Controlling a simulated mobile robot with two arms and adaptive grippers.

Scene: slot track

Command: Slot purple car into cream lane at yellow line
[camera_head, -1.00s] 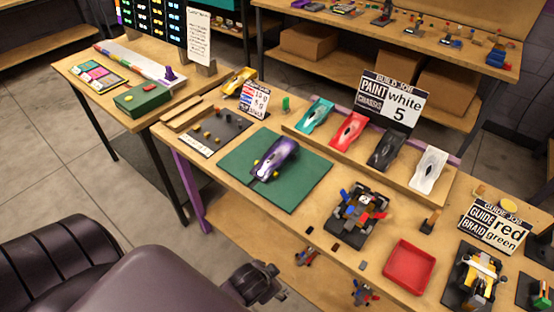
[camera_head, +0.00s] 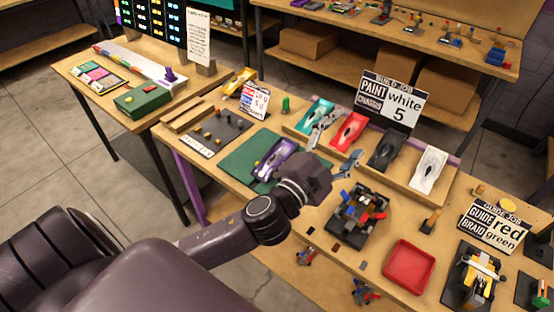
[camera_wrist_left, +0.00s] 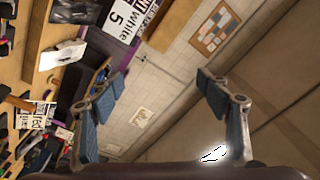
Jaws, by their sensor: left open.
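The purple car (camera_head: 272,161), with a pale stripe, sits on a green mat (camera_head: 236,163) on the long wooden bench. My left gripper (camera_head: 334,144) is open and empty, to the right of the car and above the bench. My wrist covers the mat's right side. In the left wrist view the two blue-grey fingers (camera_wrist_left: 158,86) are wide apart with nothing between them, and the purple car is not visible. A pale track strip (camera_head: 140,63) with coloured bands lies on the left table. I cannot pick out the cream lane or yellow line. My right gripper is not in view.
Teal (camera_head: 319,116), red (camera_head: 349,130), dark and white cars stand on a raised board behind my gripper. A dark chassis (camera_head: 357,212) and red tray (camera_head: 409,267) are to the right. A green box (camera_head: 141,99) is on the left table.

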